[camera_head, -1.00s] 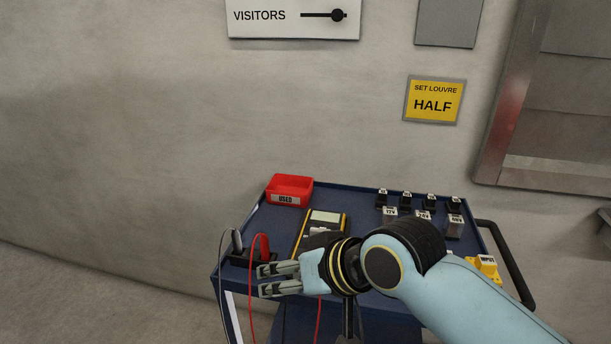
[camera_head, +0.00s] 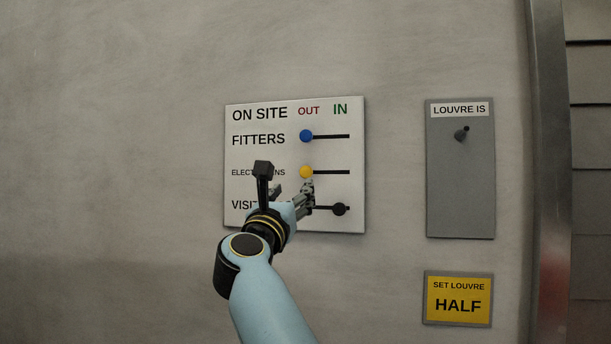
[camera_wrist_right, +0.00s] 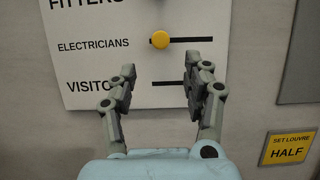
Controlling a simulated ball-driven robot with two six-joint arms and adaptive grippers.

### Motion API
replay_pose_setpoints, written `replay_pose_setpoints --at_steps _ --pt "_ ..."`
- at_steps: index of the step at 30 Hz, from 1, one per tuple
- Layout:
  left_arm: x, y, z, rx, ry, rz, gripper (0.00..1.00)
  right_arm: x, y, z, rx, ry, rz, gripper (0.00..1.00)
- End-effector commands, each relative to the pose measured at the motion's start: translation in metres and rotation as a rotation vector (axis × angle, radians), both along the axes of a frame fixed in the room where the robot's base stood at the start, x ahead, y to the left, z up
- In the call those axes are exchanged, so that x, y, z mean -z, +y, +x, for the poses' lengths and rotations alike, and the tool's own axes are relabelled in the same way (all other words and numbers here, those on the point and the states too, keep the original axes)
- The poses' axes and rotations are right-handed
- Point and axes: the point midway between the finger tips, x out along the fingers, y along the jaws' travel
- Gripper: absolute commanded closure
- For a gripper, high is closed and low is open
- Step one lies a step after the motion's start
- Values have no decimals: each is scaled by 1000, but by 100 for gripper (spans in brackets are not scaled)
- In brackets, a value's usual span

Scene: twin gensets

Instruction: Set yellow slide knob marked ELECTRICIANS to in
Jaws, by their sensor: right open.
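The yellow knob (camera_head: 306,172) sits at the left end of its slot on the ELECTRICIANS row, under the red OUT heading. The white ON SITE board (camera_head: 343,222) is on the wall. In the right wrist view, the yellow knob (camera_wrist_right: 159,40) is beyond the fingertips, between their lines, and not touched. My right gripper (camera_head: 291,188) is in front of the board's lower part, just below the yellow knob. It is open and empty (camera_wrist_right: 158,78). It hides part of the ELECTRICIANS and VISITORS lettering. My left gripper is not in view.
The blue knob (camera_head: 306,136) is at the left end of the FITTERS slot above. The black knob (camera_head: 340,209) is at the right of the VISITORS slot below. A grey LOUVRE IS panel (camera_head: 460,190) and a yellow HALF sign (camera_head: 458,299) are to the right.

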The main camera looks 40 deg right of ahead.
Motion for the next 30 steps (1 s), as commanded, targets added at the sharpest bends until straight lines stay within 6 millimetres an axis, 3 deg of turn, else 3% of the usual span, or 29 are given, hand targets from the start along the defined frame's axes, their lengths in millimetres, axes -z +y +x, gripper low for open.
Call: replay_pose_setpoints --at_steps 6,15,26,30 --pt "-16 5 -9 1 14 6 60 -21 -31 25 3 1 -9 50" --pt "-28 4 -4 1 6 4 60 -37 -63 53 0 2 -8 50" --pt "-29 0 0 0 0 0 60 -37 -68 57 0 3 -7 50" --pt "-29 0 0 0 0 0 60 -37 -68 57 0 2 -7 66"
